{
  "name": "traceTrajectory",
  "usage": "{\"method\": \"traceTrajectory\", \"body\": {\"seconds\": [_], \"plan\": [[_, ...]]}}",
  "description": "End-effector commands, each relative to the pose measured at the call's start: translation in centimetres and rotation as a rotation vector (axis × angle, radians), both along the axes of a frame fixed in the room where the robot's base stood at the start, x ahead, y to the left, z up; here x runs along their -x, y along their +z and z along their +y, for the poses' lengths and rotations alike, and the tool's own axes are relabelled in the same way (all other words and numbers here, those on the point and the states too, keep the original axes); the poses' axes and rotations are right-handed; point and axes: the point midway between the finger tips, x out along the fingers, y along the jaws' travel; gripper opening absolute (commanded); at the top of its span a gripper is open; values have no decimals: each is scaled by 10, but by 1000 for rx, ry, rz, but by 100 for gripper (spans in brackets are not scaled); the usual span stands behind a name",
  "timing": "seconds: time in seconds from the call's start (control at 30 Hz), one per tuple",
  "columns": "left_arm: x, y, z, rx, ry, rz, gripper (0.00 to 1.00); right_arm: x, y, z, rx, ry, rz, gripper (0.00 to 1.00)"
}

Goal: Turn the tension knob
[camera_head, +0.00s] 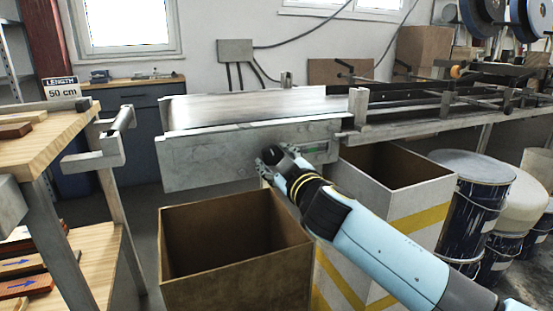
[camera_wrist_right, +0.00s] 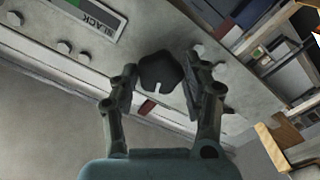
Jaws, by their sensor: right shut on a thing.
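The tension knob (camera_wrist_right: 162,72) is a dark, lobed knob with a pale notch, on the grey side panel (camera_head: 210,160) of the conveyor. In the right wrist view it sits between the two fingers of my right gripper (camera_wrist_right: 161,80), which is shut on it. In the head view my right gripper (camera_head: 271,162) reaches the panel from the lower right and mostly hides the knob. A gauge plate (camera_wrist_right: 92,22) with a green strip and lettering that looks like "SLACK" is on the panel near the knob. My left gripper is not in view.
An open brown box (camera_head: 235,285) stands below the panel, and a taller white box with yellow stripes (camera_head: 430,205) stands right of it. Blue drums (camera_head: 470,195) stand at the right. A wooden bench (camera_head: 45,140) with a grey bracket (camera_head: 100,158) is at the left.

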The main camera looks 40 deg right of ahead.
Motion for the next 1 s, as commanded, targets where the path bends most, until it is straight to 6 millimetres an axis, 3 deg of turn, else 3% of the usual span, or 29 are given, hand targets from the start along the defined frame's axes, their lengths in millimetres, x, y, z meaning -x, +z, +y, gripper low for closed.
{"method": "traceTrajectory", "body": {"seconds": [0.6,1.0], "plan": [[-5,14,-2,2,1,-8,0,0,2,0,548,2,132,15],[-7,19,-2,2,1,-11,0,0,2,-1,765,1,185,15]]}}
